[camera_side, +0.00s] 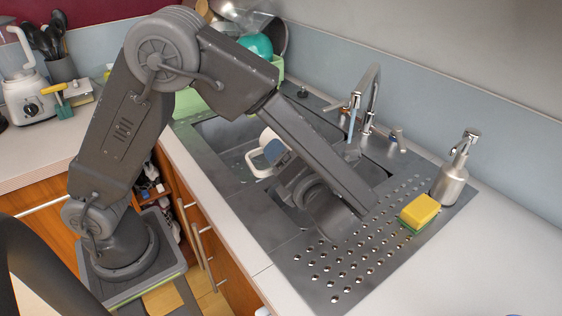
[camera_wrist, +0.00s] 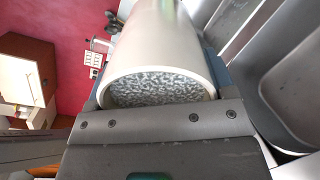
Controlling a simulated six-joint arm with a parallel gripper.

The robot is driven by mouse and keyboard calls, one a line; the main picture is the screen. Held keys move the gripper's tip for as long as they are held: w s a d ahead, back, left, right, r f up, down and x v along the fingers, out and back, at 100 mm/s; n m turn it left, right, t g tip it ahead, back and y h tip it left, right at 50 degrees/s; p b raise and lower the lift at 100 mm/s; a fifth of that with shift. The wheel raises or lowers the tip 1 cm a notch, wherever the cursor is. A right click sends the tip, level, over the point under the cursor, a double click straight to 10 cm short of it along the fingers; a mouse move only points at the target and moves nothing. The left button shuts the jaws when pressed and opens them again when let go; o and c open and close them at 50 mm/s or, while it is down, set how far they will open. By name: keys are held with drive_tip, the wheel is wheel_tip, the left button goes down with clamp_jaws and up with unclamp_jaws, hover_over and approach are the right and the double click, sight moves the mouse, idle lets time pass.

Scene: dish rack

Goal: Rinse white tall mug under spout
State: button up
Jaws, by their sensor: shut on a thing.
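The white tall mug (camera_side: 268,137) is above the sink in the side view, partly hidden by my gripper (camera_side: 280,155). A white handle loop (camera_side: 256,163) shows at its left. In the wrist view the mug (camera_wrist: 158,45) fills the upper middle, its round end with a speckled grey surface towards the camera. My gripper is shut on the mug, with fingers on both sides of it. The spout (camera_side: 375,72) arches over the sink to the right of the mug. A bluish stream (camera_side: 351,126) hangs below its tip. The mug is apart from the stream.
The sink's drainboard (camera_side: 335,270) with holes lies at the front right. A yellow and green sponge (camera_side: 419,212) and a metal soap dispenser (camera_side: 453,172) stand there. A green tub (camera_side: 190,104) with dishes is at the back left.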

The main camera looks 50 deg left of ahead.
drive_tip(key=w+d, duration=0.3)
drive_tip(key=w, duration=1.2)
drive_tip(key=shift+w, duration=0.2)
drive_tip(key=shift+d, duration=0.1)
drive_tip(key=shift+s+d, duration=0.15)
drive_tip(key=shift+d, duration=0.5)
idle(0.4)
drive_tip(key=s+a, duration=0.2)
drive_tip(key=s, duration=0.8)
drive_tip(key=shift+w, duration=0.1)
idle(0.5)
drive_tip(key=shift+s+a+r, duration=0.15)
drive_tip(key=shift+s+r, duration=0.35)
drive_tip(key=shift+s, duration=0.35)
drive_tip(key=shift+s+a+r, duration=0.2)
drive_tip(key=shift+s+r, duration=0.3)
drive_tip(key=shift+s, duration=0.3)
drive_tip(key=shift+s+a+r, duration=0.15)
drive_tip(key=shift+s+r, duration=0.35)
drive_tip(key=shift+s, duration=0.35)
